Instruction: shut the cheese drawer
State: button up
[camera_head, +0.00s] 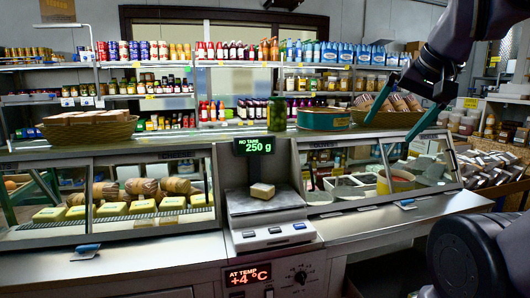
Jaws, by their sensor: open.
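My gripper (390,128) hangs at the upper right, in front of the right glass case. Its two dark green fingers are spread apart with nothing between them. The left glass case (30,235) holds pale yellow blocks (143,207) that look like cheese, with sausage-like rolls behind them. The right glass case (445,187) holds tubs and trays, partly hidden by glare. A blue-topped tab or handle (86,248) sits on the ledge below the left case, and a similar one (405,203) below the right case.
A scale (265,202) with a small block (262,190) on it stands between the cases, its display reading 250 g. Baskets (88,134) and a jar (277,113) stand on the counter top. Stocked shelves line the back. My own dark arm part fills the lower right.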

aim_at(411, 274)
jog(key=z, duration=1.2)
